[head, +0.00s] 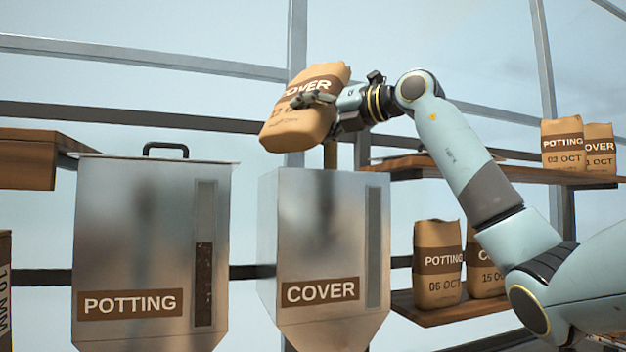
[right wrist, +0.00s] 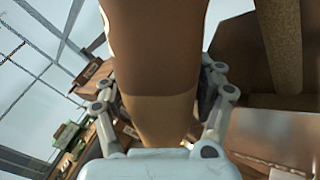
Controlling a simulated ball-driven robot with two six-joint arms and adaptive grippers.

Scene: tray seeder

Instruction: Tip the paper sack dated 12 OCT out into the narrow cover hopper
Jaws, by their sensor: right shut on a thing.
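My right gripper (head: 318,100) is shut around a brown paper sack (head: 295,128) with a dark COVER band, held tilted above the COVER hopper (head: 325,235). Its date is partly hidden by the fingers; it looks like 12 O. The right wrist view shows the sack (right wrist: 160,70) between both fingers (right wrist: 165,95). A brown grainy stream (head: 330,156) shows below the gripper, over the hopper's open top; it also shows in the right wrist view (right wrist: 281,45). The sack's mouth is hidden. The hopper's sight window is grey, with no fill visible. My left gripper is not in view.
A wider POTTING hopper (head: 115,220) with a lid and handle stands to the left. Sacks stand on the right shelves: POTTING 03 OCT (head: 562,147), another COVER sack (head: 600,150), POTTING 05 OCT (head: 437,285) and one marked 15 (head: 484,280).

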